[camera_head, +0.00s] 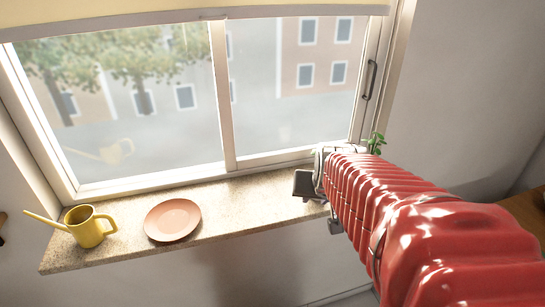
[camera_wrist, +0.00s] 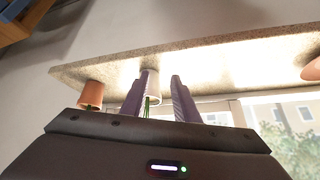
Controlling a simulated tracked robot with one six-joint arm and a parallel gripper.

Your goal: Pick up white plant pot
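In the wrist view the white plant pot (camera_wrist: 154,98) shows between the two purple-grey fingers of my gripper (camera_wrist: 161,76), close to the left finger, which partly hides it. Thin green stems (camera_wrist: 147,106) show at the pot. The fingers are apart, and I see no grip on the pot. In the head view my gripper (camera_head: 308,186) is over the right part of the window sill, and my red arm hides the pot. Green leaves (camera_head: 376,142) show behind the arm; I cannot tell which pot they belong to.
A terracotta pot (camera_wrist: 91,94) stands left of the fingers in the wrist view. On the sill (camera_head: 245,205) are a pink plate (camera_head: 172,219) and a yellow watering can (camera_head: 87,228). The window (camera_head: 229,120) rises behind. The sill between plate and gripper is clear.

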